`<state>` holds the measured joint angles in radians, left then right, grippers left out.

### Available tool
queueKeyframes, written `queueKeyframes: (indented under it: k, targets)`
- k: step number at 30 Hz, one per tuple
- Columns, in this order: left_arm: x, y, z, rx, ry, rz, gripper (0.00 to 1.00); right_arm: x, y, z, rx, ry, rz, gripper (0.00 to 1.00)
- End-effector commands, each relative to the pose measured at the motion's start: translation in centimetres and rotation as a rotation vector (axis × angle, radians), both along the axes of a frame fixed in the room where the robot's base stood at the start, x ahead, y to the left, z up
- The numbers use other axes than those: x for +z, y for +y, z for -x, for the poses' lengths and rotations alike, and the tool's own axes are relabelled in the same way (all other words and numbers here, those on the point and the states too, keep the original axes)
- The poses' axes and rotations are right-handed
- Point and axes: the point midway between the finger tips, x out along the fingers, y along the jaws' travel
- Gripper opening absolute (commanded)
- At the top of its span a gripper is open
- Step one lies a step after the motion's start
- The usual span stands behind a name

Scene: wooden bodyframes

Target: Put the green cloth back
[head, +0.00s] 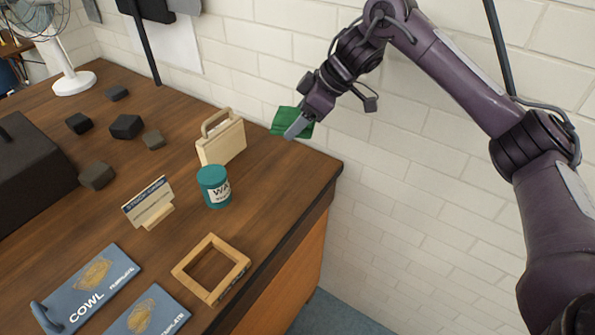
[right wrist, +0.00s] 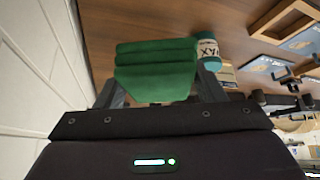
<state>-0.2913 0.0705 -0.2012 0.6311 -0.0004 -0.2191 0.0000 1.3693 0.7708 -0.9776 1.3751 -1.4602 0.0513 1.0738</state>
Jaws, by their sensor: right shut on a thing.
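The green cloth (head: 287,121) is held in my right gripper (head: 296,129), near the far right corner of the wooden table (head: 262,205). In the right wrist view the folded cloth (right wrist: 157,68) fills the space between the two fingers of my right gripper (right wrist: 160,92). The gripper is shut on it. I cannot tell for certain how far the cloth is above the tabletop. My left gripper does not show in either view.
A wooden caddy with a handle (head: 222,140) stands close to the left of the cloth. A teal wax tin (head: 214,187), a small sign (head: 149,203), a wooden frame (head: 211,269) and blue templates (head: 86,289) are on the table. Dark blocks (head: 127,126) lie farther left. A brick wall (head: 400,180) is behind.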

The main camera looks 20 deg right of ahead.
Motion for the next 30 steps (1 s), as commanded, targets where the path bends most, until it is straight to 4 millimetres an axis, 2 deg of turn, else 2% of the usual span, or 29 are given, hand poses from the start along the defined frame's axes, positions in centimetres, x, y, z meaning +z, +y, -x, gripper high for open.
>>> queueKeyframes:
  k: [1, 3, 9, 17, 25, 30]
  targets:
    - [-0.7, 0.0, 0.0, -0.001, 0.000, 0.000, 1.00, -2.1, 0.1, 0.1, 0.001, 0.007, -0.003, 0.18]
    - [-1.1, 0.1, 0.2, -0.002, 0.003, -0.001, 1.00, -4.0, 0.1, 0.1, -0.001, 0.007, -0.003, 0.18]
    - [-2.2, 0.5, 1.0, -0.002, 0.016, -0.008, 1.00, -8.3, 0.0, 0.0, -0.002, 0.004, -0.002, 0.18]
    - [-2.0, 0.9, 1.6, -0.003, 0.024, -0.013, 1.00, -10.1, 0.0, 0.0, -0.001, 0.000, 0.000, 0.18]
    - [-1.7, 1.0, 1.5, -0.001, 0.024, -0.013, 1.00, -13.7, 0.0, 0.0, -0.001, 0.003, 0.001, 0.18]
    - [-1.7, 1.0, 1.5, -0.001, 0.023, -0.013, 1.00, -14.0, 0.0, 0.0, -0.001, -0.001, 0.000, 0.18]
